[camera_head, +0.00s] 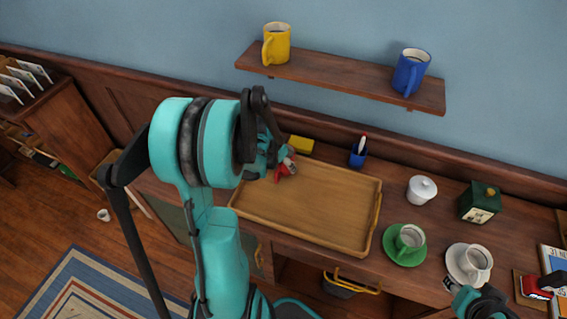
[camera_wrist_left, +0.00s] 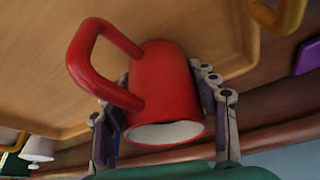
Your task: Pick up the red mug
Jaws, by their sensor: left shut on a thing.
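The red mug (camera_head: 289,166) shows in part at the back left of the wooden tray (camera_head: 318,245) in the head view; my left arm and gripper hide the rest. In the left wrist view the red mug (camera_wrist_left: 165,85) fills the middle, with its handle to the upper left and its white inside at the bottom. My left gripper (camera_wrist_left: 160,115) is shut on the mug's body, one finger on each side. I cannot tell whether the mug touches the tray. My right gripper (camera_head: 485,306) is partly in view at the lower right, its jaws unclear.
A yellow block (camera_head: 301,145) and a blue pen cup (camera_head: 358,154) stand behind the tray. To the right are a white lidded pot (camera_head: 422,189), a green clock (camera_head: 479,203) and cups on saucers. A shelf (camera_head: 340,76) above holds a yellow mug (camera_head: 276,44) and a blue mug (camera_head: 410,72).

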